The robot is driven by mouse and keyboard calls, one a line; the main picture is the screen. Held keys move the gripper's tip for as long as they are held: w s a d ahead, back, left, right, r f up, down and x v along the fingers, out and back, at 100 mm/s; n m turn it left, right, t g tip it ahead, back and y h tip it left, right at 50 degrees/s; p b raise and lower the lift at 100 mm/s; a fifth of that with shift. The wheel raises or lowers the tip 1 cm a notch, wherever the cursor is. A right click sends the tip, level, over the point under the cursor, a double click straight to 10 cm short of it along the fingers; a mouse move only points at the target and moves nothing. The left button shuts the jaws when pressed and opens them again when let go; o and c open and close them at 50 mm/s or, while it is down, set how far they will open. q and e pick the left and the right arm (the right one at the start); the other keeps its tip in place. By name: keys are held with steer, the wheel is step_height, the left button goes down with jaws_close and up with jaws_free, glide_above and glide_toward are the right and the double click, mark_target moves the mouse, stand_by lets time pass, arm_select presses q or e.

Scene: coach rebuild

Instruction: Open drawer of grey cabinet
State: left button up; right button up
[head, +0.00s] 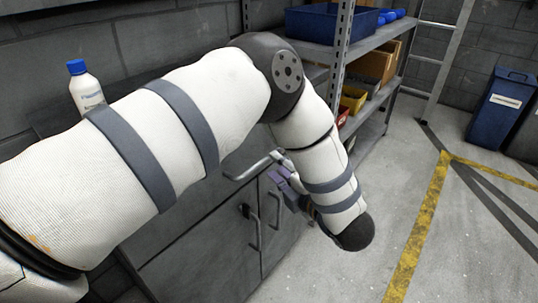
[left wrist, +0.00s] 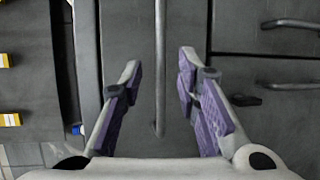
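The grey cabinet (head: 195,262) stands against the wall, partly hidden behind my left arm. A drawer front with a bar handle (head: 250,166) is at its top right, above doors with upright handles. The drawer looks closed. My left gripper (head: 280,180), with purple finger pads, is at the right end of this handle, partly hidden by its own wrist. In the left wrist view, the gripper (left wrist: 160,62) is open, and the bar handle (left wrist: 160,85) runs between its fingers, with a gap on both sides. Contact is not visible. My right gripper is not in view.
A metal shelf rack (head: 342,40) with a blue bin (head: 318,24) and small boxes stands right of the cabinet, close to my left arm. A white bottle with a blue cap (head: 86,88) is at the left.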

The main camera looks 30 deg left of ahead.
mark_target(269, 158)
arm_select(q)
steer(key=x, duration=0.6)
steer(key=shift+a, duration=0.1)
jaws_close()
